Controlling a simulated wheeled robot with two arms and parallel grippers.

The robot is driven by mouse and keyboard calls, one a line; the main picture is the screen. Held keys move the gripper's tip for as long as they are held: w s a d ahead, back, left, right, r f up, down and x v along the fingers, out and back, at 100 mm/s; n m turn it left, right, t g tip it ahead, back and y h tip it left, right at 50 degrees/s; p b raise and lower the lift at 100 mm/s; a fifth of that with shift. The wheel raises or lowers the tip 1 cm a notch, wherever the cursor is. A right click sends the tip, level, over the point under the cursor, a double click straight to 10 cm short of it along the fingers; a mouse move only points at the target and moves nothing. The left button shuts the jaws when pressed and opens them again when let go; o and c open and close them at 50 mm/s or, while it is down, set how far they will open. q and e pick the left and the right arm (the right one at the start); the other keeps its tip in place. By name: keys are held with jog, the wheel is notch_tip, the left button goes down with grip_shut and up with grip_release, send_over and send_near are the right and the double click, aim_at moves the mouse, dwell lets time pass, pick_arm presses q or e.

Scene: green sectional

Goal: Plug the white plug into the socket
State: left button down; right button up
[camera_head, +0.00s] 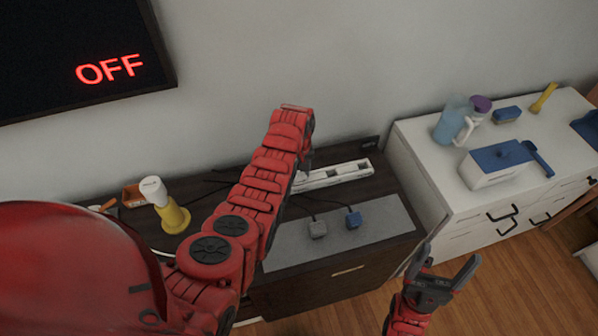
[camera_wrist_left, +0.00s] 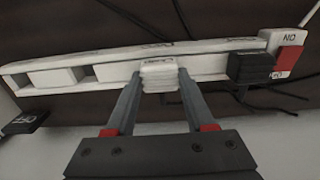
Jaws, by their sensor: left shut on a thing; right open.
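The white plug (camera_wrist_left: 158,66) is between the fingers of my left gripper (camera_wrist_left: 159,77), which is shut on it. It is in front of the white power strip (camera_wrist_left: 115,70), overlapping its socket row in the left wrist view. I cannot tell whether its prongs are in a socket. The strip also shows in the head view (camera_head: 343,174), at the back of the dark cabinet. My left arm hides the left gripper and the plug there. A black plug (camera_wrist_left: 250,67) sits at the strip beside a red switch (camera_wrist_left: 290,59). My right gripper (camera_head: 449,260) is open and empty, in front of the cabinets.
A grey plug (camera_head: 317,229) and a blue plug (camera_head: 354,219) lie on a grey mat (camera_head: 385,236). The white cabinet (camera_head: 432,178) at right holds several items. A screen (camera_head: 75,55) reads OFF.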

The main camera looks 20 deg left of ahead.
pick_arm(q)
jog(key=shift+c, duration=0.9)
grip_release()
jog(key=shift+r, duration=0.15)
jog(key=shift+r, duration=0.2)
notch_tip(320, 180, up, 4)
jog(key=shift+f+b, duration=0.1)
jog(key=shift+b, duration=0.7)
notch_tip(320, 180, up, 4)
jog(key=shift+r+p, duration=0.25)
jog(key=shift+p, duration=0.15)
notch_tip(320, 180, up, 8)
jog(key=r+p, duration=0.1)
jog(key=p, duration=0.7)
send_over(299, 174)
jog(key=shift+f, duration=0.25)
jog(key=shift+f, duration=0.1)
